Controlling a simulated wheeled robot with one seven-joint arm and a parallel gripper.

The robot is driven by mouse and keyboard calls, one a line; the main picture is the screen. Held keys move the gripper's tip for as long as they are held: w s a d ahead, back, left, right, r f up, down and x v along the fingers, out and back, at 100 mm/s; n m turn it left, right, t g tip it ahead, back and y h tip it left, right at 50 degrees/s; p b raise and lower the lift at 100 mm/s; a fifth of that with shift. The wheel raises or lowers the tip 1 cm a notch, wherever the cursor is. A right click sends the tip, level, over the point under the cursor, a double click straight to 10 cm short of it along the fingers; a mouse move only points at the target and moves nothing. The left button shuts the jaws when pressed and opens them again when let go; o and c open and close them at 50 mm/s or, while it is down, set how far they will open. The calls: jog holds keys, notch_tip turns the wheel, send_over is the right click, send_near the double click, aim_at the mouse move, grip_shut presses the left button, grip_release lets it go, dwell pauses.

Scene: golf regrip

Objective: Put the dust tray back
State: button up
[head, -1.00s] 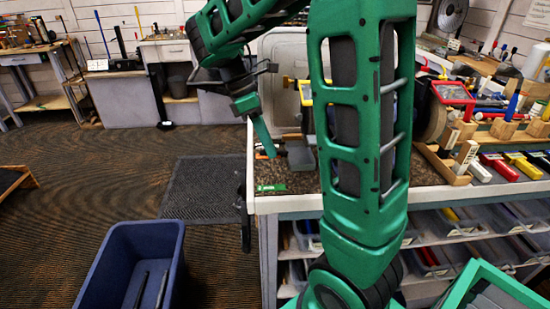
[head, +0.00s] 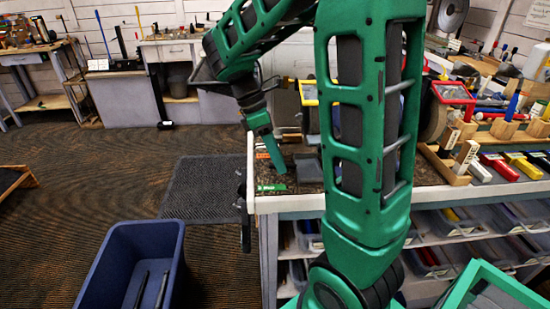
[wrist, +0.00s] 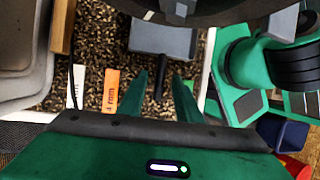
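The dust tray looks to be the grey, flat pan (wrist: 163,40) with a dark handle in the wrist view. It lies on the speckled bench top, its handle pointing toward my gripper. In the head view a grey piece that seems to be the same tray (head: 308,169) shows beside my fingers, partly hidden by my arm. My gripper (wrist: 160,98) is open, with its two green fingers apart on either side of the handle's line. Nothing is held between them. In the head view my gripper (head: 277,160) points down at the bench's left end.
An orange label (wrist: 111,88) and a white label (wrist: 72,90) lie left of the fingers. A grinder with a yellow-framed shield (head: 308,92) and a red-framed shield (head: 453,92) stands on the bench. A blue bin (head: 130,265) stands on the floor at left.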

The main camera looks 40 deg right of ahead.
jog(key=v, duration=1.2)
dwell(0.3)
dwell(0.5)
